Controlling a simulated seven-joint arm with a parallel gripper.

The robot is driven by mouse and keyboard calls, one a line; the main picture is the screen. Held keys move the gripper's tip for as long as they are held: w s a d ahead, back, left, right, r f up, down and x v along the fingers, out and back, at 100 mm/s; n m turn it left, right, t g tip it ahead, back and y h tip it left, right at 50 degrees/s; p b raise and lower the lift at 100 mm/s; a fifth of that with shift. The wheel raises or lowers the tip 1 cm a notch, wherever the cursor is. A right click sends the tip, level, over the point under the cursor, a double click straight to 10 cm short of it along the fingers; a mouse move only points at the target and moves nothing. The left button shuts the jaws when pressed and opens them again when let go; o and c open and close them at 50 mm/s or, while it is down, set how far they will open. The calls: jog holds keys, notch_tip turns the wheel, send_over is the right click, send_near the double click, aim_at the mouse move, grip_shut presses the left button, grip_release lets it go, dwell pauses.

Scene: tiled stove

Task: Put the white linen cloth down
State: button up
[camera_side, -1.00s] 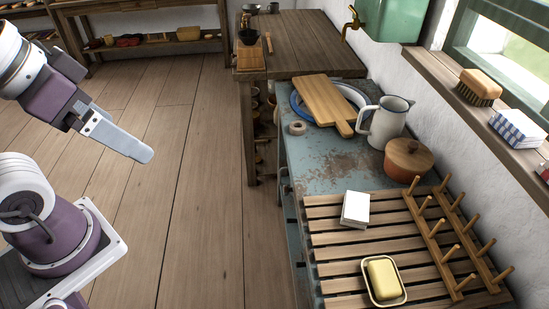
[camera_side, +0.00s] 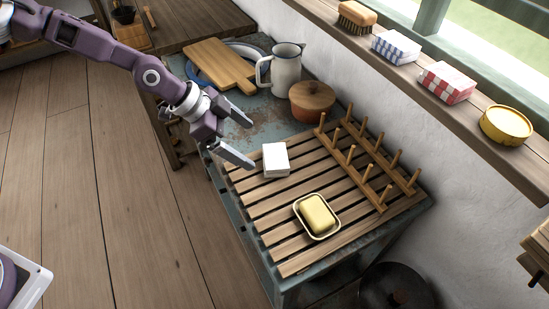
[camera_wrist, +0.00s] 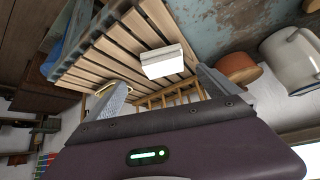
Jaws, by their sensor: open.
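The white linen cloth (camera_side: 275,160) is a folded white block lying on the slatted wooden rack (camera_side: 318,232), near the rack's far left corner. My gripper (camera_side: 250,144) is open and empty just left of the cloth in the side view, its two fingers apart. I cannot tell its exact height above the rack. In the wrist view the cloth (camera_wrist: 162,62) lies ahead, between and beyond the open fingers (camera_wrist: 163,82), with a gap to them. Nothing is held.
A soap bar on a dish (camera_side: 318,215) sits on the rack's near part. A pegged drying rack (camera_side: 368,165) stands along the right. A lidded pot (camera_side: 312,103), a white jug (camera_side: 285,70) and a wooden board (camera_side: 220,65) stand behind. Rack slats around the cloth are partly bare.

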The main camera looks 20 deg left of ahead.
aim_at(275, 155)
jog(key=shift+h, duration=0.8)
jog(key=x, duration=0.7)
jog(key=w+x, duration=0.1)
jog(key=x, duration=0.2)
jog(key=shift+w+a+f, duration=0.1)
jog(key=shift+w+f, duration=0.05)
jog(key=shift+f, duration=0.05)
